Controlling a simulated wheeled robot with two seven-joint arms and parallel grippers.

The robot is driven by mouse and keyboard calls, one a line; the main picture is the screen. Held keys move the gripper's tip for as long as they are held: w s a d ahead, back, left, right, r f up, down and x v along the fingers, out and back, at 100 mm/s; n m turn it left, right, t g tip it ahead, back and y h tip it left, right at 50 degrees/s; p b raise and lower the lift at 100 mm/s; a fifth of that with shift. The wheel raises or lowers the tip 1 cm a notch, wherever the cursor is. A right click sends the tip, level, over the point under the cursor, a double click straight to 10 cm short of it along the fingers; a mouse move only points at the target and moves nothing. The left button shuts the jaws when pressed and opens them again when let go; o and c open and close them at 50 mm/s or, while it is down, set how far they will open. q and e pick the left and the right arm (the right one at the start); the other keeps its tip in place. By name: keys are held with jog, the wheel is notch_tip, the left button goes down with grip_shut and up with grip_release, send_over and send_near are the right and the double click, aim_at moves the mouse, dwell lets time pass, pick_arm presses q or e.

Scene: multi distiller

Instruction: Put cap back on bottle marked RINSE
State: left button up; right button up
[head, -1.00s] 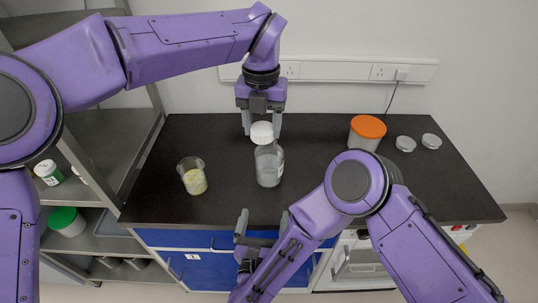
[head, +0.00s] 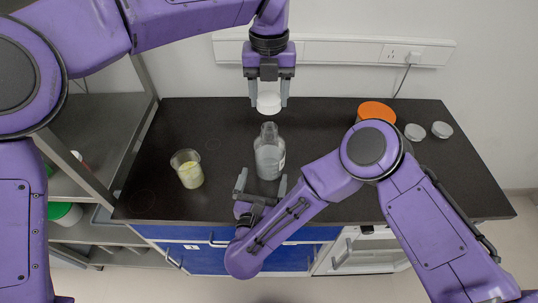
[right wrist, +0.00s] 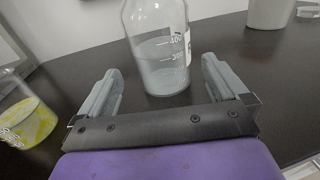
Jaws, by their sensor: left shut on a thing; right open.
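A clear glass bottle (head: 269,155) stands upright and uncapped on the dark bench, part filled with clear liquid. Its label is too small to read in the head view. My left gripper (head: 268,98) is shut on a white cap (head: 268,104) and holds it above and slightly behind the bottle, apart from the bottle's neck. My right gripper (head: 263,184) is open and empty, low in front of the bottle. In the right wrist view the bottle (right wrist: 158,55) stands just beyond and between the open fingers, and its top is cut off.
A beaker of yellow contents (head: 187,168) stands left of the bottle. An orange-lidded tub (head: 376,112) and two small pale lids (head: 414,132) (head: 442,129) are at the right. A shelf unit (head: 95,130) borders the bench on the left.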

aim_at(269, 126)
pick_arm(q)
jog(key=shift+s, duration=0.1)
pick_arm(e)
jog(key=w, duration=0.2)
jog(key=w+d, duration=0.1)
jog(key=w, duration=0.5)
jog(key=shift+w+d, duration=0.25)
jog(key=shift+d, duration=0.15)
jog(key=c, duration=1.1)
pick_arm(q)
jog(key=shift+f, duration=2.45)
pick_arm(e)
jog(key=shift+c, duration=0.2)
pick_arm(q)
jog(key=shift+f, duration=0.9)
jog(key=shift+f, duration=0.5)
